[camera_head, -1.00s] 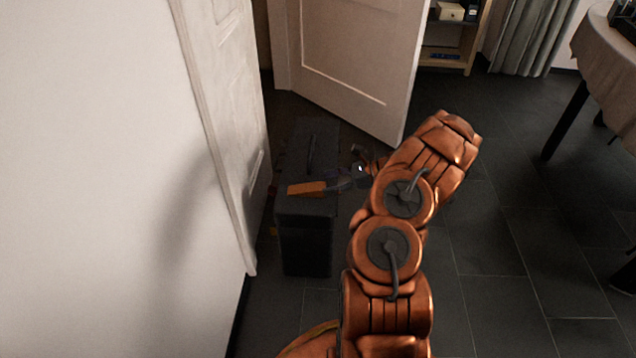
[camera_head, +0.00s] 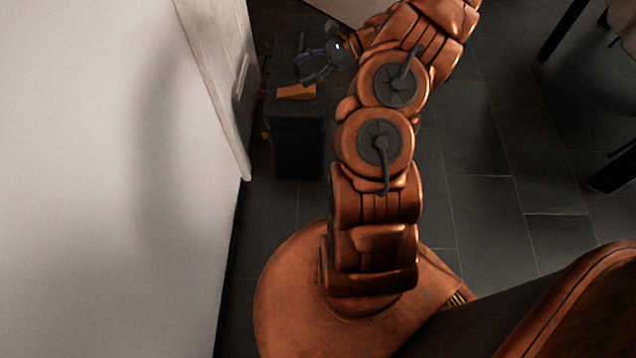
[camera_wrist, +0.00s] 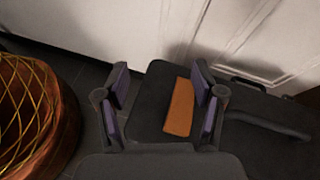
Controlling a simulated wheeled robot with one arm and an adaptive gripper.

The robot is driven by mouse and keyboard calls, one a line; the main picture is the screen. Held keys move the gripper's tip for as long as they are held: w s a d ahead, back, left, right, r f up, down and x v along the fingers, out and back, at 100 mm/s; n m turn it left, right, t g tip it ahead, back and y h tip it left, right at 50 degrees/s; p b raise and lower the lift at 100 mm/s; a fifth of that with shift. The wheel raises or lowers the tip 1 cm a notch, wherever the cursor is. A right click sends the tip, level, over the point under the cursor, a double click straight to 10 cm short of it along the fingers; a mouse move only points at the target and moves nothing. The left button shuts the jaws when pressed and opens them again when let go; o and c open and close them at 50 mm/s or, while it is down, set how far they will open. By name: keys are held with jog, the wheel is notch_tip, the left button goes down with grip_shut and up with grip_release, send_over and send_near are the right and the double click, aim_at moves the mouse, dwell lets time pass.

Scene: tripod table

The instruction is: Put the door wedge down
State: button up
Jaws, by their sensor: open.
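The door wedge (camera_head: 297,92) is a flat orange piece lying on top of a dark box-like case (camera_head: 298,150). In the wrist view the wedge (camera_wrist: 180,107) lies on the dark top surface (camera_wrist: 152,92), close to the right-hand finger and partly overlapped by it. My gripper (camera_head: 308,70) is open, its dark fingers above and just behind the wedge in the head view. In the wrist view my gripper (camera_wrist: 162,104) has its fingers spread wide and does not hold the wedge.
A pale door (camera_head: 225,60) and white wall stand close to the left of the case. The case has a dark handle (camera_wrist: 268,124). Dark tiled floor (camera_head: 500,140) is open to the right, with dark furniture legs (camera_head: 563,30) at the upper right.

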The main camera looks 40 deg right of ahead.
jog(key=s+a+r+n+g, duration=0.1)
jog(key=a+r+n+g, duration=0.2)
jog(key=a, duration=0.5)
jog(key=s+a+r+n+g, duration=0.2)
jog(key=a+r+n, duration=0.25)
jog(key=a, duration=0.25)
jog(key=s+a+r+n+g+h, duration=0.3)
jog(key=s+a+r+n, duration=0.15)
jog(key=s+a, duration=0.5)
jog(key=s+n+g+h, duration=0.1)
jog(key=s+n+h, duration=0.7)
jog(key=s, duration=1.4)
jog(key=shift+s+d+f+n+g+h, duration=0.15)
jog(key=shift+d+f+n+g+h, duration=0.2)
jog(key=shift+n, duration=0.65)
jog(key=shift+a+r, duration=0.1)
notch_tip(320, 180, up, 36)
jog(key=w+t+p, duration=0.1)
jog(key=t+p, duration=0.1)
jog(key=p, duration=3.2)
jog(key=shift+w, duration=0.3)
